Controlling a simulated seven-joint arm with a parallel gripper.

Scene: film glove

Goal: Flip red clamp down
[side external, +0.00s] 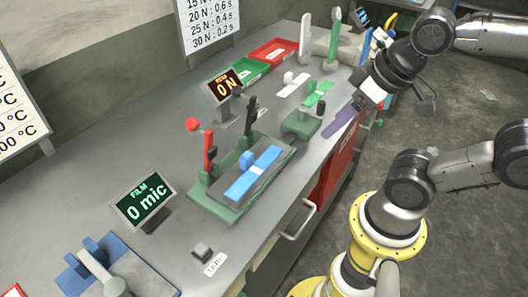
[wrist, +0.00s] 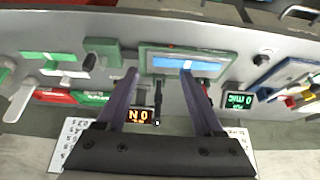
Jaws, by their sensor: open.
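The red clamp (side external: 208,150) stands upright on the left part of a green fixture (side external: 226,210), its red knob at the top. A blue strip (side external: 252,172) lies across the fixture's grey plate, and a black upright lever (side external: 252,117) stands at its back right. My gripper (side external: 338,123), with purple fingers, is over the right part of the bench, well apart from the clamp. In the wrist view, my gripper (wrist: 159,73) is open and empty, fingers spread. The green fixture (wrist: 217,59) and blue strip (wrist: 188,63) lie beyond the fingertips. The clamp is not clearly visible there.
A force display (side external: 225,86) reading 0 N stands behind the fixture. A film display (side external: 145,203) reading 0 mic stands left of it. A small green stand (side external: 301,123) is right of the fixture. Red (side external: 273,50) and green (side external: 240,70) trays sit at the back.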

